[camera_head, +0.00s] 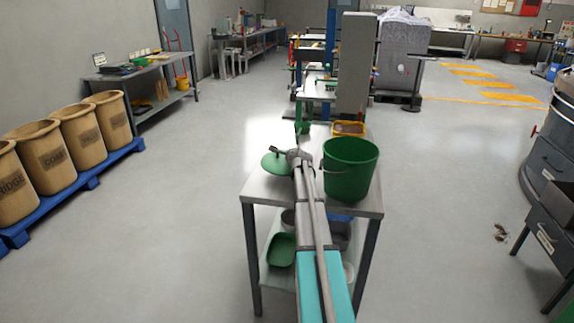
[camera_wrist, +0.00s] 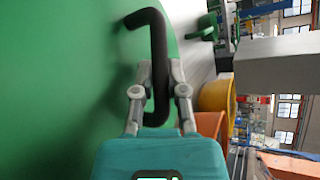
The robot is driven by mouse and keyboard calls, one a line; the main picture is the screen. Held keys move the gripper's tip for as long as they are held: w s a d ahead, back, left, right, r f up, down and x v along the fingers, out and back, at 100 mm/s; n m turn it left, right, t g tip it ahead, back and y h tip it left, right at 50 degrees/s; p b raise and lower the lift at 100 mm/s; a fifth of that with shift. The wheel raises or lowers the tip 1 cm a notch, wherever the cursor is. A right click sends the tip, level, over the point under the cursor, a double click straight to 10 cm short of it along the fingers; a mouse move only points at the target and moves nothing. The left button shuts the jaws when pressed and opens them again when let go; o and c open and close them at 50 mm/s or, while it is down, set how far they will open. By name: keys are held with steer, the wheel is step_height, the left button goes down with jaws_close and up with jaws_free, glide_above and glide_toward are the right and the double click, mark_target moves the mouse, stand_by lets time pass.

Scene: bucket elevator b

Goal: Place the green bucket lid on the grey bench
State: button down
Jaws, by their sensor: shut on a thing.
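The green bucket lid (camera_head: 276,166) is at the left side of the grey bench top (camera_head: 262,190), left of the green bucket (camera_head: 350,172). I cannot tell whether the lid touches the bench. My gripper (camera_head: 297,154) is at the lid's right side. In the wrist view, my gripper (camera_wrist: 160,78) is shut on the black handle (camera_wrist: 157,45) of the lid, whose green face (camera_wrist: 60,80) fills the left of that view. The bucket stands upright and open on the right of the bench, close to my arm. My arm hides the middle of the bench top.
A yellow-orange bin (camera_head: 348,129) stands behind the bucket at the bench's far end. The lower shelf holds a green scoop-like tray (camera_head: 282,250) and other containers. Free floor lies left of the bench. Tan bins (camera_head: 48,158) stand on a blue pallet further left.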

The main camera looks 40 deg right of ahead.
steer(key=shift+f+b, duration=1.65)
steer(key=shift+f, duration=0.15)
steer(key=shift+f, duration=0.15)
steer(key=c, duration=0.7)
jaws_free()
steer(key=shift+r, duration=0.2)
steer(key=shift+s+a+r+p, duration=0.2)
steer(key=shift+s+r+p, duration=0.1)
steer(key=shift+s, duration=0.2)
steer(key=p+v, duration=0.4)
steer(key=v, duration=0.6)
steer(key=shift+s+a, duration=0.15)
steer(key=shift+s, duration=0.2)
